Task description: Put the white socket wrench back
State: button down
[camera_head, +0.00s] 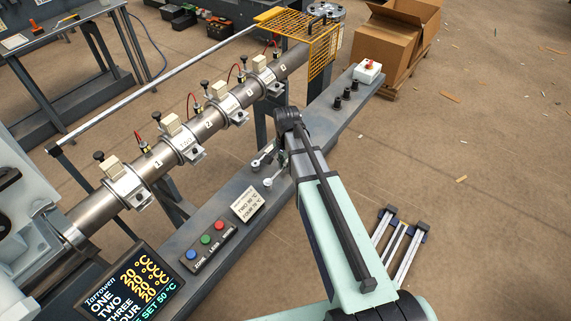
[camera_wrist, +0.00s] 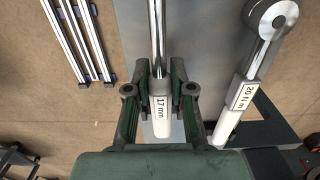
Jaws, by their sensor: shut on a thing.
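In the wrist view, my gripper (camera_wrist: 160,88) is shut on a wrench with a white handle (camera_wrist: 161,127) labelled "17 mm" and a chrome shaft (camera_wrist: 156,32). The shaft runs up out of the picture, so its far end is hidden there. The handle lies between the two fingers over a grey surface. In the head view my arm covers the gripper, and I cannot tell which tool end there belongs to the held wrench.
A second wrench (camera_wrist: 243,92) labelled "20 N m", with a round chrome head, lies at the right. Two chrome tool ends (camera_head: 263,156) show on the grey console (camera_head: 318,118) beside my arm. The extruder barrel (camera_head: 205,130) runs behind.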

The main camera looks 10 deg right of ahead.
jog(key=shift+f+b, duration=0.45)
jog(key=shift+f, duration=0.65)
dwell(0.3)
jog(key=c, duration=0.9)
grip_release()
jog(key=shift+r, duration=0.1)
